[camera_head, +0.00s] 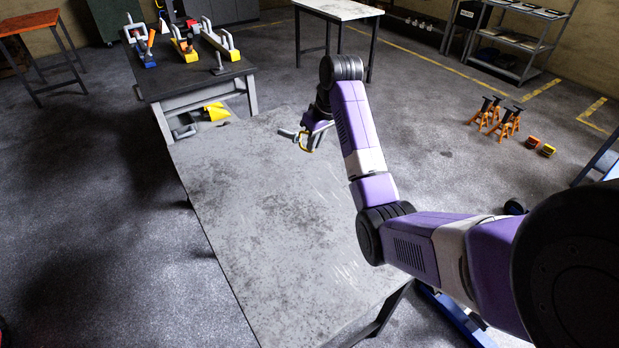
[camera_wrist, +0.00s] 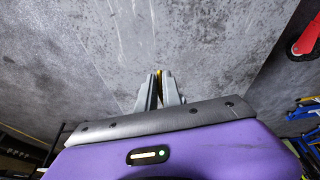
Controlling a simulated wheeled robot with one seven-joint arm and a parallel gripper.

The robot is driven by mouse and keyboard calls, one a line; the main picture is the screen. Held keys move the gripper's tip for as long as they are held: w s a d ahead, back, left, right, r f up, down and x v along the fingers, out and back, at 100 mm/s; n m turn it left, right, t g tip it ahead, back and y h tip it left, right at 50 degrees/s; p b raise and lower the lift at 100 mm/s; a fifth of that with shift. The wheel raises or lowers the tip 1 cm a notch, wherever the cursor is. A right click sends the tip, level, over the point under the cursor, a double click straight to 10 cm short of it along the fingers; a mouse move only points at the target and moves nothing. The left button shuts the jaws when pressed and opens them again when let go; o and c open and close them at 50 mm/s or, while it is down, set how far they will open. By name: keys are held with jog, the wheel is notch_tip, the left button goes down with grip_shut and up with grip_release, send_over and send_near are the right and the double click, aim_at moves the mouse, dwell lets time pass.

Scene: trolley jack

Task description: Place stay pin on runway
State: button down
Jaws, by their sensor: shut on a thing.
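My gripper (camera_head: 308,136) is above the far half of a long, flat, grey surface (camera_head: 275,220). This scuffed surface may be the runway. In the wrist view, my gripper's grey fingers (camera_wrist: 159,84) are close together, with a thin yellow strip between them. The stay pin (camera_head: 305,142) appears to be the small thing with a yellow loop at the fingertips in the head view. Most of it is hidden by the fingers, and its tilt is unclear. It looks held above the surface, but the exact gap cannot be told.
A dark-topped bench (camera_head: 195,78) with blue, yellow and red clamp-like tools stands beyond the far left end. A yellow object (camera_head: 216,112) lies below its top. Orange stands (camera_head: 497,116) are on the floor at right. The grey surface is bare.

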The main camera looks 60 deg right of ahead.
notch_tip(320, 180, down, 13)
jog(key=shift+f+p, duration=0.2)
jog(key=shift+p, duration=0.2)
jog(key=shift+f, duration=0.15)
jog(key=c, duration=1.5)
grip_release()
jog(key=v, duration=1.2)
